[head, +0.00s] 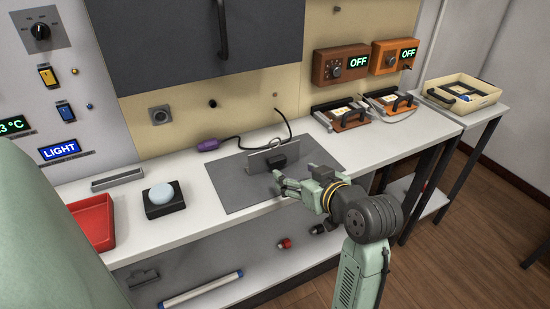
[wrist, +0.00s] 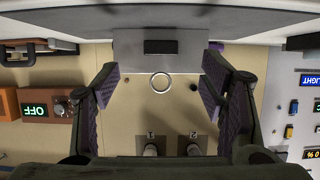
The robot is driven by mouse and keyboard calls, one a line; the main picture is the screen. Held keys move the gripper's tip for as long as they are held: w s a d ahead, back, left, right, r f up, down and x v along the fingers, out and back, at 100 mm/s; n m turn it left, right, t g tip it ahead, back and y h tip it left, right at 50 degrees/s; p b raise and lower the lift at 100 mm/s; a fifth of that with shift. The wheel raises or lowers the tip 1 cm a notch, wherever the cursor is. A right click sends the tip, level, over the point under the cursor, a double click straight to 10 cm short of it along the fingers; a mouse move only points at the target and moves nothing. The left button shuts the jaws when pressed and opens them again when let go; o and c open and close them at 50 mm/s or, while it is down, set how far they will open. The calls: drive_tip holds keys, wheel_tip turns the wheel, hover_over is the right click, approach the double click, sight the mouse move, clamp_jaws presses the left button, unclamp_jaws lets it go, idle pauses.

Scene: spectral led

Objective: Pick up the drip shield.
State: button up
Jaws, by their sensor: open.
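An upright grey metal plate with a black block-shaped grip on its front, which looks like the drip shield (head: 257,163), stands on the grey mat (head: 236,196) in the head view. In the wrist view, which is upside down, the shield (wrist: 130,48) shows at the top centre with its dark grip facing me. My gripper (head: 279,182) is open in front of the shield, close to the grip. In the wrist view my gripper (wrist: 160,78) has its purple-padded fingers spread to either side of the shield, with nothing held. Whether they touch it cannot be told.
A black cable with a purple connector (head: 208,145) lies behind the shield. A black box with a pale dome (head: 161,197) and a red tray (head: 94,224) are to the left. Two black-handled orange-based fixtures (head: 341,115) and a cream bin (head: 489,90) are to the right.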

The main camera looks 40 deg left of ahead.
sight(279, 162)
drive_tip(key=shift+x, duration=1.1)
drive_tip(key=p+x, duration=0.1)
drive_tip(key=x, duration=0.1)
drive_tip(key=r+p+x, duration=0.1)
drive_tip(key=x, duration=0.1)
drive_tip(key=shift+w+a+f, duration=0.15)
drive_tip(key=shift+a+f, duration=0.1)
drive_tip(key=shift+a, duration=0.3)
drive_tip(key=shift+w+a+f, duration=0.15)
drive_tip(key=shift+a+f, duration=0.05)
drive_tip(key=shift+a, duration=0.1)
drive_tip(key=c, duration=1.4)
drive_tip(key=shift+r, duration=0.1)
